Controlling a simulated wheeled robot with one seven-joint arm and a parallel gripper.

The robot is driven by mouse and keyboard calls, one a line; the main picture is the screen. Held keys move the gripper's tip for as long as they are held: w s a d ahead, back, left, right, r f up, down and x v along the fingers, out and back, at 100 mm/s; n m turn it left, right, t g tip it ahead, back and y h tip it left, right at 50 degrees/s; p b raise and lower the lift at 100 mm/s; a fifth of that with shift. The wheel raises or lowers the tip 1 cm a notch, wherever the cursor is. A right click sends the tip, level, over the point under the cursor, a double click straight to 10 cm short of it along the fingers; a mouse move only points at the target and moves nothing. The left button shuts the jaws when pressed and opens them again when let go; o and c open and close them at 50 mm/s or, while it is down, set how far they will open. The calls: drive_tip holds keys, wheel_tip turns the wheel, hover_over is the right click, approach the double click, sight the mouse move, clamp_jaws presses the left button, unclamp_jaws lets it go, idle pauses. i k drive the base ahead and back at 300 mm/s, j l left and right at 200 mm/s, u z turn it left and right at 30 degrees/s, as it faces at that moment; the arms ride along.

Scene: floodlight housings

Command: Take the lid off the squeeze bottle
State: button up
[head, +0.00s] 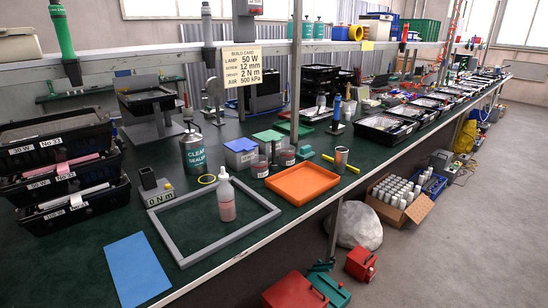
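The squeeze bottle (227,203) stands upright on the dark green bench, by the inner edge of a grey rectangular frame. It is whitish and translucent, with pinkish contents in its lower part. A narrow white top (223,173) sits on it; at this size I cannot tell lid from nozzle. My gripper is not in view, and nothing is seen touching the bottle.
The grey frame (160,222) lies around the bottle's spot, with a blue sheet (137,270) to its left. Black bins (60,165) fill the left. Bench inside the frame is mostly clear.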

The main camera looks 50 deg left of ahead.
sight(224, 176)
drive_tip(key=i+u, duration=0.45)
drive_tip(key=i+l+u, duration=0.2)
drive_tip(key=i+u, duration=0.25)
drive_tip(key=i, duration=0.1)
